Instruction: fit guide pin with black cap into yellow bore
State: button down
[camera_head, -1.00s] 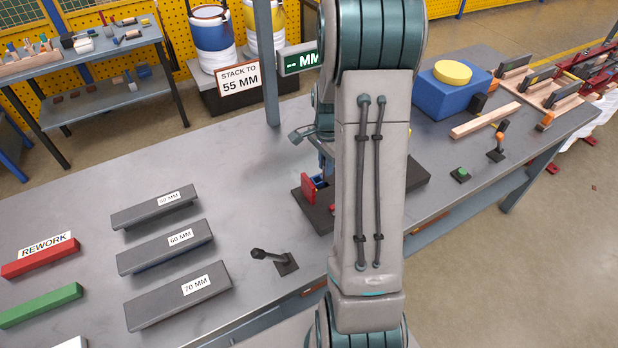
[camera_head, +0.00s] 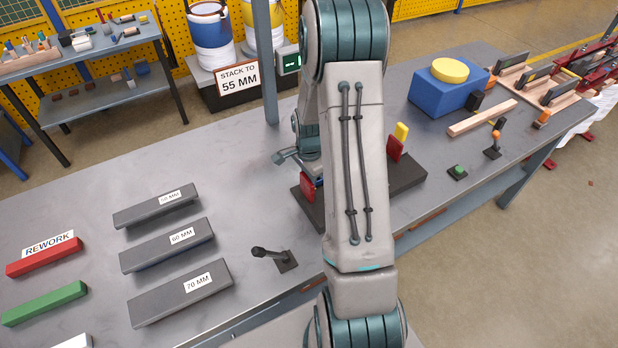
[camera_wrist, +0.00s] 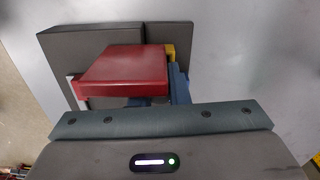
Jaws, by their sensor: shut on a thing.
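My gripper (camera_wrist: 150,104) is low over the fixture in the wrist view, and my arm hides it in the head view. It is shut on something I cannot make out. No guide pin with a black cap can be picked out. A red block (camera_wrist: 125,72) lies just ahead of the gripper, with a small yellow part (camera_wrist: 170,52) and blue parts (camera_wrist: 179,85) beside it. In the head view, a yellow piece (camera_head: 402,131) stands by a red plate (camera_head: 395,149) on the dark fixture base (camera_head: 408,178). No bore opening is visible.
A second red part (camera_head: 307,187) stands at the base's left end. A black lever (camera_head: 270,254) is in front. Grey blocks (camera_head: 180,292) lie left. A blue box with a yellow disc (camera_head: 450,70), a wooden bar (camera_head: 482,118) and an orange-tipped lever (camera_head: 495,139) stand right.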

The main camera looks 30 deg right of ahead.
jog(key=shift+f, duration=0.2)
jog(key=c, duration=1.4)
grip_release()
jog(key=shift+r, duration=0.1)
jog(key=shift+r, duration=0.1)
notch_tip(320, 180, up, 12)
jog(key=b, duration=0.1)
jog(key=shift+s+a+r+n+t, duration=0.55)
jog(key=shift+s+a+r+n, duration=1.6)
jog(key=shift+s+n, duration=0.9)
jog(key=shift+s+a+r+n+t, duration=0.6)
jog(key=shift+s+a+r+n, duration=1.3)
jog(key=shift+s+a+n, duration=1.1)
jog(key=shift+s+a+r+n+t, duration=0.55)
jog(key=shift+s+a+r+n, duration=1.65)
jog(key=shift+s, duration=1.45)
jog(key=shift+d+f+n, duration=0.2)
jog(key=shift+d+n, duration=0.05)
jog(key=shift+d, duration=0.2)
